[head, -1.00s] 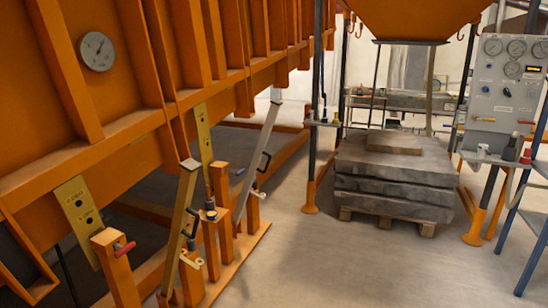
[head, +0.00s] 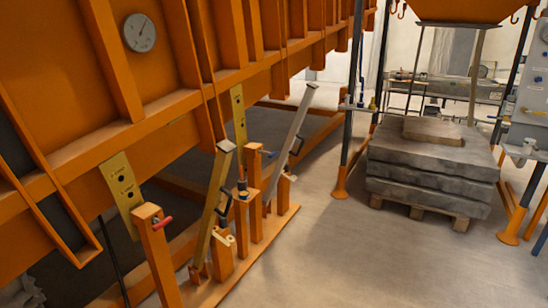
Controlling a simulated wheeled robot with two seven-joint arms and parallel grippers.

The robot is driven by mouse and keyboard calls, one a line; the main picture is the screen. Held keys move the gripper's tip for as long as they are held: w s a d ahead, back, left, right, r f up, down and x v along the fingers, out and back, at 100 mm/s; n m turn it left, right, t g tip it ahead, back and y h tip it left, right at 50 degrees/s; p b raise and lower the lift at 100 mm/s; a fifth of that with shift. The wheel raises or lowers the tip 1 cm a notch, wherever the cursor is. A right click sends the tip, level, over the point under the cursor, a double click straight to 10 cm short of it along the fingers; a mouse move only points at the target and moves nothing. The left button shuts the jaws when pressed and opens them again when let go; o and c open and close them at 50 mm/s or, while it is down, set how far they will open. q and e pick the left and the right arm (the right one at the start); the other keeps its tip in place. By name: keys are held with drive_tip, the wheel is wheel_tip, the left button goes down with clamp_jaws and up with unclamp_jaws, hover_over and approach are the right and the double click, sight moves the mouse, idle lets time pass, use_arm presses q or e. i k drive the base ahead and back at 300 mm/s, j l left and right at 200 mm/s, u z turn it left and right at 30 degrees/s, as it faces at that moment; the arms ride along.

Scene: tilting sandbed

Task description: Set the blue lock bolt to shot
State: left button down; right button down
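A red-handled bolt (head: 163,222) is on the orange post at the left, beside a yellow plate with holes (head: 122,188). Neither gripper shows.
The big orange sandbed (head: 170,95) with a dial gauge (head: 140,33) fills the left. Stone slabs on a pallet (head: 432,165) stand at the right, near orange-footed posts. A grey panel (head: 530,90) is at the right edge. The floor (head: 345,245) in front is clear.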

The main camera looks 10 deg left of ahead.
sight(272, 155)
drive_tip(key=i+z, duration=0.1)
drive_tip(key=i, duration=0.4)
drive_tip(key=i+j+z, duration=0.1)
drive_tip(key=i, duration=0.35)
drive_tip(key=i+j+z, duration=0.1)
drive_tip(key=i, duration=0.4)
drive_tip(key=i+j+z, duration=0.1)
drive_tip(key=i, duration=0.35)
drive_tip(key=i+j+z, duration=0.1)
drive_tip(key=i, duration=0.4)
drive_tip(key=i+j+z, duration=0.1)
drive_tip(key=i+j, duration=0.2)
drive_tip(key=i, duration=0.15)
